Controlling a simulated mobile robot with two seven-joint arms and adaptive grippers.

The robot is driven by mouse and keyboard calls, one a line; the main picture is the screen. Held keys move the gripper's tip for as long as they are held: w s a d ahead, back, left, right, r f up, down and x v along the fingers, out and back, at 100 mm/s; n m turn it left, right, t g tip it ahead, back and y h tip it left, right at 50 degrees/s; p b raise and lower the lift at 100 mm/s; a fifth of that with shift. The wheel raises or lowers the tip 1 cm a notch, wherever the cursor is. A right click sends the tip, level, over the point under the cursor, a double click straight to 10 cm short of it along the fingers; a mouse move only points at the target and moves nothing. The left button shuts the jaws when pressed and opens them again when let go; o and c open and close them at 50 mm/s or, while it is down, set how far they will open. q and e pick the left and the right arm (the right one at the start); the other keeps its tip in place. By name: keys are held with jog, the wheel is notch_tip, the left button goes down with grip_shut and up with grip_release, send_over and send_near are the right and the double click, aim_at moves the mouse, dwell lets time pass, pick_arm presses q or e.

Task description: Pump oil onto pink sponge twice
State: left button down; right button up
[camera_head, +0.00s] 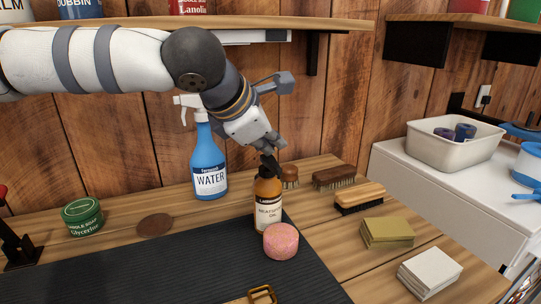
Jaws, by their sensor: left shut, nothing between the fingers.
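An amber oil bottle (268,203) with a cream label and a black pump top stands upright at the back edge of the black mat. A round pink sponge (281,241) sits on the mat just in front of the bottle, at its foot. My left gripper (272,152) is shut and empty, pointing down at the pump top from above. Its fingertips overlap the pump head in the view, and I cannot tell whether they touch it. The pump's nozzle is hard to make out behind the dark fingers. My right gripper is not in view.
A blue water spray bottle (208,166) stands behind left of the oil bottle. Brushes (334,178), yellow cloths (386,233) and white cloths (430,272) lie at the right. A shelf (200,22) runs above my arm. The black mat (150,270) is largely clear.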

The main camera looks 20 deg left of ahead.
aim_at(270, 157)
pick_arm(q)
jog(key=shift+r, duration=3.05)
